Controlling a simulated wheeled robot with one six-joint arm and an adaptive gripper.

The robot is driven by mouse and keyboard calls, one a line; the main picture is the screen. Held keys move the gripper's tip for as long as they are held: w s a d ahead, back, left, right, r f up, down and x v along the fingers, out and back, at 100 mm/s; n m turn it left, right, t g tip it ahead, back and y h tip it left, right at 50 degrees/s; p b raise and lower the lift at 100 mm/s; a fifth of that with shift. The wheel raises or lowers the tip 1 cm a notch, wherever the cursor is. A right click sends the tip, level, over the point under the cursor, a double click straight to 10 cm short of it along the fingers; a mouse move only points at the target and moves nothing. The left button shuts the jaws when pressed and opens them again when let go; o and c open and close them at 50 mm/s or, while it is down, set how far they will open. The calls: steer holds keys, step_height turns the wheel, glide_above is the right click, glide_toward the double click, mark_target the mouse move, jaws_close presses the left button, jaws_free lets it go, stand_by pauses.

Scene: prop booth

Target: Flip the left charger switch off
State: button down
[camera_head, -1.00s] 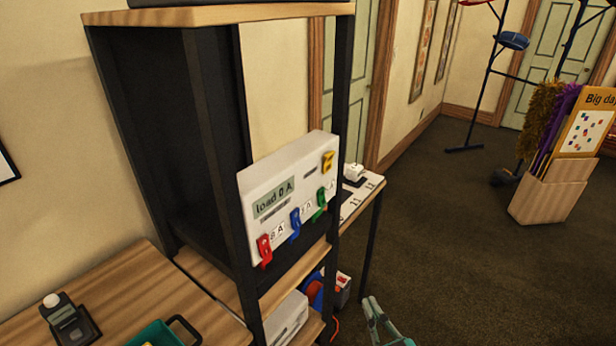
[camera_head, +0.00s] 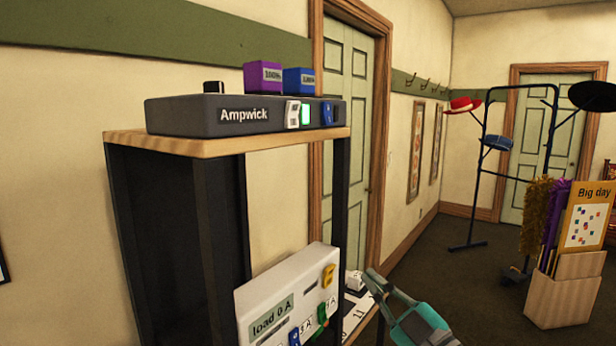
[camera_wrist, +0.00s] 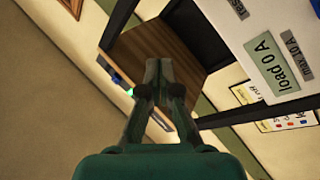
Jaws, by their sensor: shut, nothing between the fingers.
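The dark grey charger (camera_head: 185,116), marked "Ampwick", lies on the wooden top of a black shelf unit. Its front carries a white switch-like piece (camera_head: 292,114) on the left, a lit green light (camera_head: 306,114) beside it, and a blue piece (camera_head: 327,114) on the right. I cannot tell how the switch is set. A purple block (camera_head: 262,76) and a blue block (camera_head: 299,81) stand on the charger. My gripper (camera_head: 372,277) is shut and empty, lower and to the right of the charger, touching nothing visible. It also shows in the wrist view (camera_wrist: 158,66), near a small green glow.
A white "load 0 A" panel (camera_head: 258,304) with coloured levers sits below in the shelf; it shows close by in the wrist view (camera_wrist: 255,25). A hat rack (camera_head: 484,150) and a "Big day" card stand (camera_head: 560,290) are farther right. The shelf's wooden top (camera_head: 215,143) juts forward under the charger.

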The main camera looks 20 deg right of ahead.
mark_target(294, 107)
steer(key=s+a+r+n+g+y, duration=0.1)
steer(key=s+r+n+y, duration=0.1)
steer(key=r+n, duration=0.5)
steer(key=s+a+r+n+g+y, duration=0.1)
steer(key=r+n+y, duration=0.4)
steer(key=r, duration=1.1)
steer(key=shift+s+a+n+g, duration=0.15)
steer(key=shift+s+n+g, duration=0.45)
steer(key=shift+s+n, duration=0.5)
steer(key=shift+r, duration=0.15)
steer(key=x, duration=1.4)
steer(key=shift+a, duration=0.1)
steer(key=shift+w+a+r, duration=0.15)
